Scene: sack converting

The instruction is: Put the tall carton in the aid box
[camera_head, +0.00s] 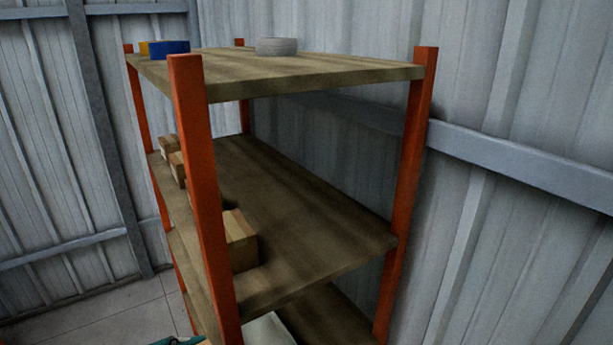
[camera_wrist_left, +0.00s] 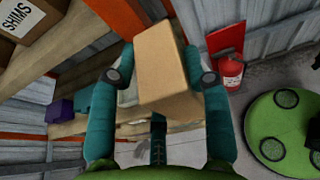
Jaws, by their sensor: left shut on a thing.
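In the left wrist view a plain tan carton (camera_wrist_left: 161,60), taller than wide, is between the teal fingers of my left gripper (camera_wrist_left: 162,77). The gripper is shut on it, one finger on each side, and the carton looks tilted in this view. In the head view only a small teal bit of my left gripper (camera_head: 176,341) shows at the bottom edge. I cannot make out the aid box for certain in either view. My right gripper is in neither view.
A SHIMS box (camera_wrist_left: 28,28) and fire extinguisher (camera_wrist_left: 230,72) show in the wrist view.

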